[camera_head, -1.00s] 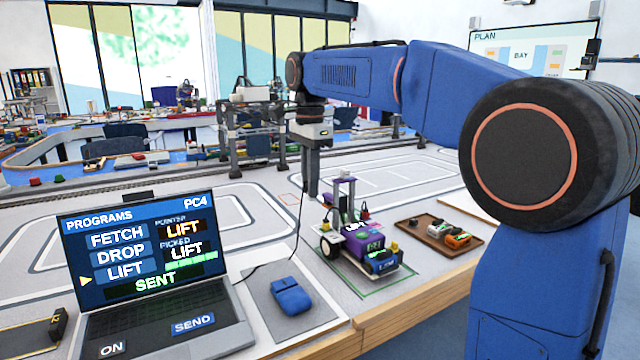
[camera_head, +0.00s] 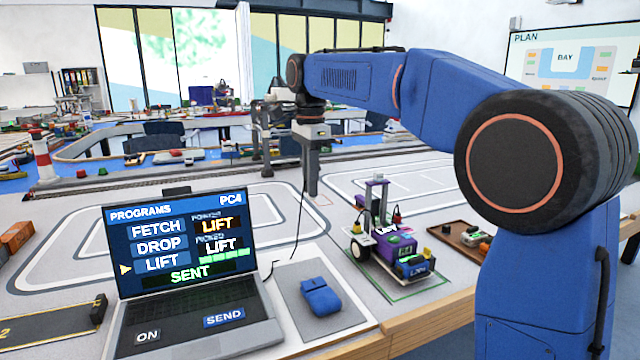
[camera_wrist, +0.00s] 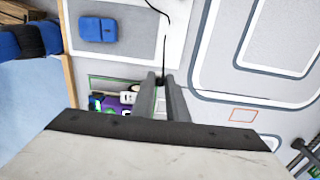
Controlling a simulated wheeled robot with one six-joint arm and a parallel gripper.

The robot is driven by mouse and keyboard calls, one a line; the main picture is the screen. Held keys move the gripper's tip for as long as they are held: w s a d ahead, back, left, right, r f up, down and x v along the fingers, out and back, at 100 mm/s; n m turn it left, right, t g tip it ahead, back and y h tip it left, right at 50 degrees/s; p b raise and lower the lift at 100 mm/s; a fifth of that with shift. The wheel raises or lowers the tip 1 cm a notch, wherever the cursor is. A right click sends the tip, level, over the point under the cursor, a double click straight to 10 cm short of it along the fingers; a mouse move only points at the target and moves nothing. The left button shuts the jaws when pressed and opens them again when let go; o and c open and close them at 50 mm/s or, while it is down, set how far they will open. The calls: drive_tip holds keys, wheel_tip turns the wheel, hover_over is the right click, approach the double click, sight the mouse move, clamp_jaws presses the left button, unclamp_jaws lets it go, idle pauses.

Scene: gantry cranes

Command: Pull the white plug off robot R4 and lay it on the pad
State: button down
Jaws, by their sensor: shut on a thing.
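Robot R4 (camera_head: 404,250) is a small purple wheeled robot with a mast, standing in a green outline near the table's front edge; part of it shows in the wrist view (camera_wrist: 112,103), left of my fingers. My gripper (camera_head: 313,194) is above the table, left of and behind R4, fingers pointing down. In the wrist view its fingers (camera_wrist: 165,80) are close together around a small thing with a thin dark cable. That appears to be the plug, mostly hidden, apart from R4.
The laptop (camera_head: 190,262) shows "LIFT" and "SENT". The dark cable (camera_head: 297,215) hangs from my gripper to beside the laptop. A brown tray (camera_head: 440,238) with small parts lies right of R4. The white-lined table is clear behind the laptop.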

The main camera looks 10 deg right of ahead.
drive_tip(key=a, duration=0.1)
drive_tip(key=w+a, duration=0.1)
drive_tip(key=a, duration=0.1)
drive_tip(key=shift+w+a, duration=0.1)
drive_tip(key=shift+a, duration=0.2)
drive_tip(key=shift+f, duration=0.1)
drive_tip(key=shift+f, duration=7.5)
drive_tip(key=shift+f, duration=0.55)
drive_tip(key=c, duration=1.7)
unclamp_jaws()
drive_tip(key=shift+o, duration=0.2)
